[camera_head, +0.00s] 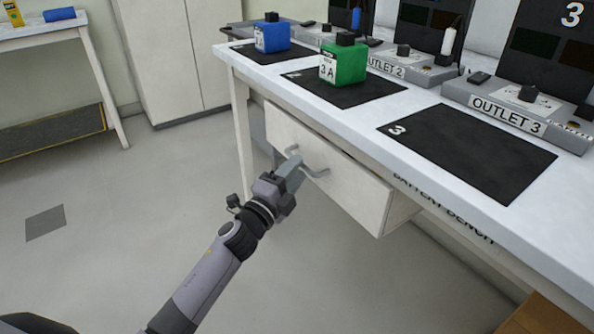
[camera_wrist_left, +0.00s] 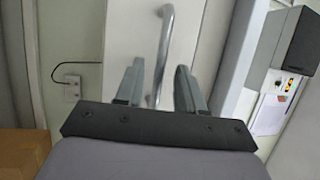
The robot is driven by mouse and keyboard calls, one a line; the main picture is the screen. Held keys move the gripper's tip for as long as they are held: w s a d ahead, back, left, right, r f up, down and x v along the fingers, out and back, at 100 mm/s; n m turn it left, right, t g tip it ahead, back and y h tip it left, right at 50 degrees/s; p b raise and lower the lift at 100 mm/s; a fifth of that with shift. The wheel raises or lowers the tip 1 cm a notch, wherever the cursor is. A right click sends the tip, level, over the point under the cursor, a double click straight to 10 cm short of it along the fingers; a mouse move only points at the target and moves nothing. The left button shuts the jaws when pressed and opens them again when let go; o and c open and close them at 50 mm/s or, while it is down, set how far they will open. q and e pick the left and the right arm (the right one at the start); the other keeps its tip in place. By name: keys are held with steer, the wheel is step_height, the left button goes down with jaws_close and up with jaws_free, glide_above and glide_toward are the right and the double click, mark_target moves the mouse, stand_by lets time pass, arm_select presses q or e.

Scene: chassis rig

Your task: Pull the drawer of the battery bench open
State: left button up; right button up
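The battery bench (camera_head: 455,95) is white with black mats on top. Its white drawer (camera_head: 355,190) stands partly out from under the top, with its right side wall showing. The grey bar handle (camera_head: 318,172) is on the drawer front; the left wrist view also shows the handle (camera_wrist_left: 165,40). My left gripper (camera_head: 290,165) is at the handle. In the left wrist view its two fingers (camera_wrist_left: 158,88) are apart, with the bar between them and a gap on each side. My right gripper is in neither view.
A green battery (camera_head: 343,63) and a blue battery (camera_head: 271,36) stand on bench mats. The mat marked 3 (camera_head: 470,150) is empty. Outlet boxes (camera_head: 518,110) line the back. A side table (camera_head: 50,32) stands far left. The floor (camera_head: 130,215) before the drawer is mostly clear.

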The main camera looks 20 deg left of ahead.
arm_select(q)
steer(key=shift+w+d+r, duration=0.1)
steer(key=shift+w+d, duration=0.05)
steer(key=shift+w, duration=0.55)
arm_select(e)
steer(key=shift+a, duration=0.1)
arm_select(q)
steer(key=shift+c, duration=0.3)
jaws_close()
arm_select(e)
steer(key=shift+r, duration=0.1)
